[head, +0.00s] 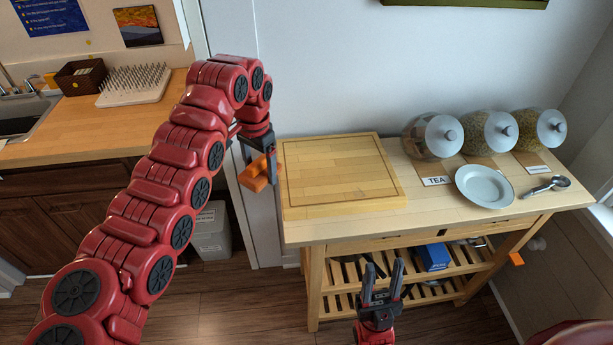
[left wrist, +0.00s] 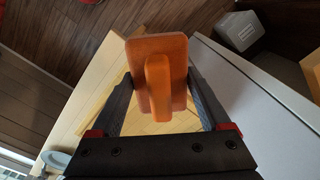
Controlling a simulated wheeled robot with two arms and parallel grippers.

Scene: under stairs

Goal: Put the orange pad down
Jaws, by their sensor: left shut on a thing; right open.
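In the left wrist view the pad (left wrist: 174,75) shows as a flat orange block with a raised bar, between the two fingers (left wrist: 165,92). My left gripper is shut on it and holds it in the air. My right gripper (head: 382,282) is open and empty, low in front of the cart's shelves.
The wooden cart (head: 440,222) holds a cutting board (head: 386,193), jars (head: 488,132), a white plate (head: 484,186) and a metal scoop (head: 546,186). A blue box (head: 433,257) sits on its shelf. A grey bin (head: 211,232) stands left. The cart top's front strip is clear.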

